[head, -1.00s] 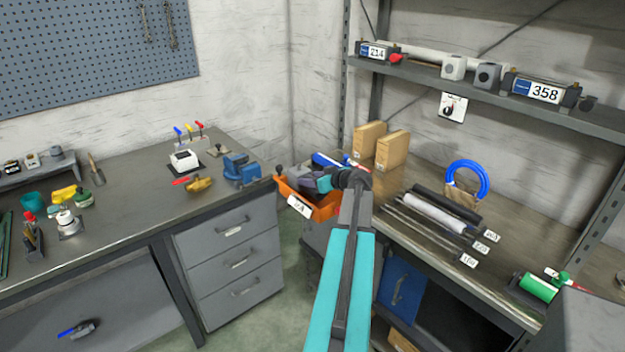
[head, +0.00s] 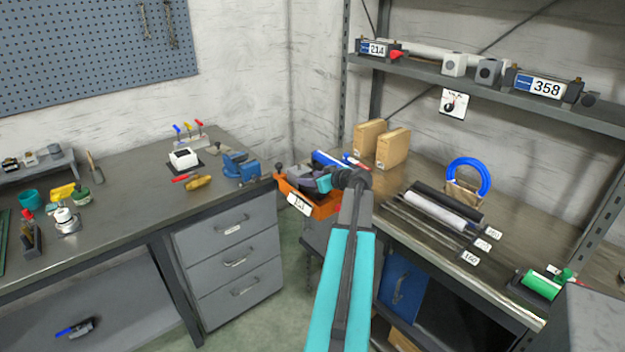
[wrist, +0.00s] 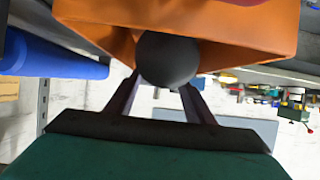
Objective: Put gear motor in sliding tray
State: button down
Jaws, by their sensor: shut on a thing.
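An orange tray (head: 318,207) with a white label on its front stands between the two benches. A dark round knob (head: 280,168) shows at its left end. My gripper (head: 289,173) reaches leftward over the tray to this knob. In the wrist view, its two fingers (wrist: 165,95) are shut on a dark ball-shaped knob (wrist: 167,58), with orange tray walls (wrist: 95,18) just behind it. How the knob joins the tray is hidden. I cannot pick out the gear motor for certain in either view.
The left bench (head: 135,200) holds a blue vise (head: 241,168) and several small tools. The right bench (head: 425,180) holds cardboard boxes (head: 393,149), labelled rods and a blue ring (head: 468,178). A blue cylinder (wrist: 50,60) is close to my gripper.

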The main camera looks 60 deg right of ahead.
jog(key=shift+r, duration=0.1)
jog(key=c, duration=0.7)
grip_release()
jog(key=shift+r+p, duration=0.65)
jog(key=shift+p, duration=0.5)
jog(key=b+v, duration=0.3)
jog(key=v, duration=0.9)
jog(key=shift+a+f, duration=0.15)
